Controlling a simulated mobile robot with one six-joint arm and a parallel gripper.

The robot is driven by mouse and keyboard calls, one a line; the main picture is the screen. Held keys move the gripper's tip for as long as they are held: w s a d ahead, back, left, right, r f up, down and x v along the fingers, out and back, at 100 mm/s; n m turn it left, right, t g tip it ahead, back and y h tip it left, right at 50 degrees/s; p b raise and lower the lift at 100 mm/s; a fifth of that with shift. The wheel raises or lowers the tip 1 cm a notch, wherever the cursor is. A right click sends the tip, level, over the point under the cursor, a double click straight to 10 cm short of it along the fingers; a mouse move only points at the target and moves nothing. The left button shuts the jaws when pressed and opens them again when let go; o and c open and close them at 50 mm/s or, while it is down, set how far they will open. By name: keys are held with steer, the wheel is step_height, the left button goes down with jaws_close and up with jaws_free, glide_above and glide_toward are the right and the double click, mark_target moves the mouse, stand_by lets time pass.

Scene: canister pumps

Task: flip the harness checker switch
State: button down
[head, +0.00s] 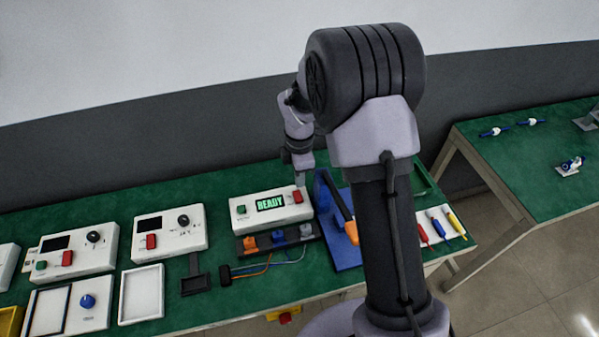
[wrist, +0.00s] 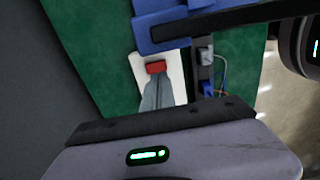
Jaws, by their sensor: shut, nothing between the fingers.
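The harness checker (head: 268,217) is a white box on the green bench in the head view, with a lit green READY display (head: 270,203). Its red switch (head: 297,197) is at the right of its face. In the wrist view the red switch (wrist: 155,67) shows on the white checker (wrist: 177,70). My gripper (head: 301,182) is shut and empty. Its fingertips are just by the red switch; in the wrist view the fingers (wrist: 156,88) point at the switch's lower edge. I cannot tell whether they touch. The fingers hide the middle of the checker in the wrist view.
A blue stand (head: 347,255) with a dark, orange-ended lever is close right of the checker. A dark connector block (head: 265,243) with orange, blue and grey plugs lies in front. Two similar white boxes (head: 168,232) (head: 75,250) stand left. Screwdrivers (head: 438,227) lie right.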

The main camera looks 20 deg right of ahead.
mark_target(300, 198)
step_height(300, 198, down, 6)
steer(key=shift+f+b, duration=0.2)
steer(key=shift+b, duration=0.85)
